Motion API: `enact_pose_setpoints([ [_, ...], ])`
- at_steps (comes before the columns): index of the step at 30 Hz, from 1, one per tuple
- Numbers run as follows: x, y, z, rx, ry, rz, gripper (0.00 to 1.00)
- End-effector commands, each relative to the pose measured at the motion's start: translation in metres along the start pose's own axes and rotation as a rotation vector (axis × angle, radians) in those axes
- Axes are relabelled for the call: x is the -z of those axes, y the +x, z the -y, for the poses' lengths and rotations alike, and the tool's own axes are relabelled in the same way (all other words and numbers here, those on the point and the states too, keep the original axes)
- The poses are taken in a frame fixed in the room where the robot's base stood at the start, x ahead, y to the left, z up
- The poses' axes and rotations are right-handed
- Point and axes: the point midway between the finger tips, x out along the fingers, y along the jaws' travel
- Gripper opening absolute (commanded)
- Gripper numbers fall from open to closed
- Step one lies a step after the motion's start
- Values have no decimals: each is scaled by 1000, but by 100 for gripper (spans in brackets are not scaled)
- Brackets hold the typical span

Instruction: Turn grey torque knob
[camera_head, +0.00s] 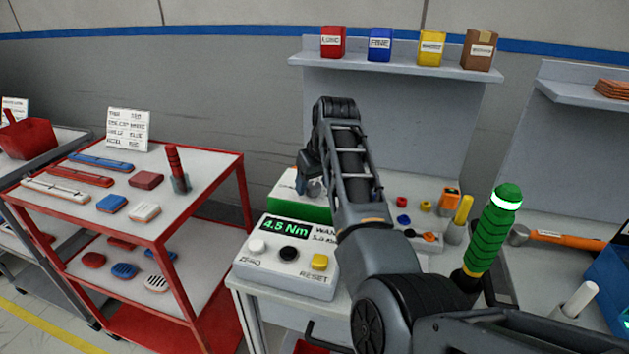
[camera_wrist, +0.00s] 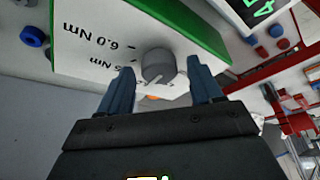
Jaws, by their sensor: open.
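The grey torque knob (camera_wrist: 158,66) sits on the white face of a green-edged module (camera_wrist: 90,62) in the wrist view. Printed marks around it include "6.0 Nm" and a partly hidden "5 Nm"; the text appears upside down. My gripper (camera_wrist: 160,78) is open, with one blue-grey finger on each side of the knob. I cannot tell whether either finger touches it. In the head view the green module (camera_head: 300,207) is partly behind my arm, and my gripper (camera_head: 308,185) is at its top. A display box (camera_head: 285,255) in front reads 4.5 Nm.
The display box has ZERO and RESET buttons. A green-handled tool (camera_head: 490,235) stands to the right of my arm. Small coloured parts (camera_head: 412,210) lie on the bench behind. A red cart (camera_head: 150,215) is at left, a shelf with boxes (camera_head: 395,65) above.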

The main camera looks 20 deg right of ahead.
Motion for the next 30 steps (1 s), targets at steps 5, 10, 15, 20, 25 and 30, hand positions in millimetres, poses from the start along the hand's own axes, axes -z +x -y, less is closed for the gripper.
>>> enact_pose_setpoints([
  [5, 0, 0, 0, 0, 0, 0, 61],
  [10, 0, 0, 0, 0, 0, 0, 45],
  [15, 0, 0, 0, 0, 0, 0, 28],
  [20, 0, -1, 0, 0, 0, 0, 13],
  [25, 0, -1, 0, -2, 6, 0, 11],
  [30, 0, -2, 0, -19, 43, 1, 11],
])
